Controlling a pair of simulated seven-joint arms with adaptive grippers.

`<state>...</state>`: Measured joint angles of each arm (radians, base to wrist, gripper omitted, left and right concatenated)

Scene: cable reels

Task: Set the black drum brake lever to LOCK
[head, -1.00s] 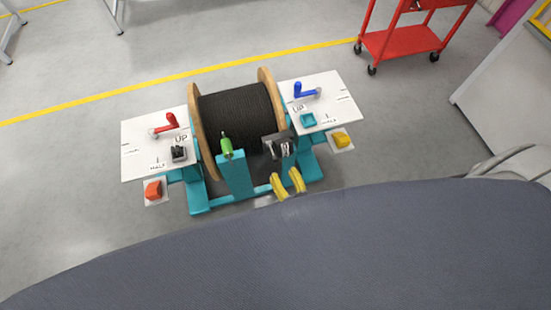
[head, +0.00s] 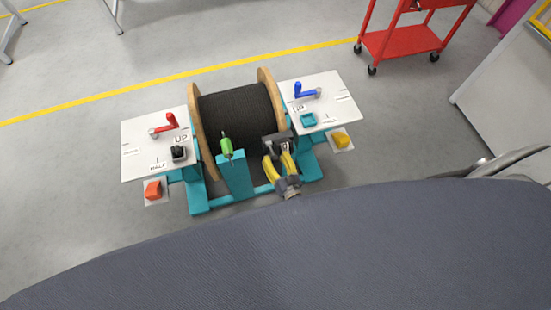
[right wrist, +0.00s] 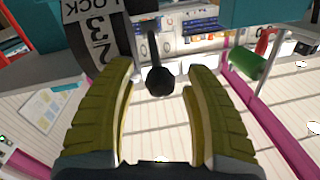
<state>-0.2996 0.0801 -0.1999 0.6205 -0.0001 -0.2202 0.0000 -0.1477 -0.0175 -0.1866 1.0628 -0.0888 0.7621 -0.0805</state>
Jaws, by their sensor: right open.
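The black drum (head: 238,112) is a reel of black cable between wooden flanges on a teal stand. Its dark brake unit (head: 276,139) sits at the front right of the drum, partly hidden by my right gripper (head: 278,161). In the right wrist view the brake lever (right wrist: 160,81) is a black rod with a round knob. The knob shows between the open yellow fingers of my right gripper (right wrist: 161,72), with a gap on both sides. The scale plate (right wrist: 97,35) reads LOCK, 3 and 2, left of the lever. My left gripper is out of view.
A green handle (head: 226,147) stands on a teal post left of the gripper. White side panels carry a red crank (head: 166,125) and a blue crank (head: 306,92). Orange (head: 153,190) and yellow (head: 341,140) blocks lie beside the stand. A red cart (head: 402,42) stands behind.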

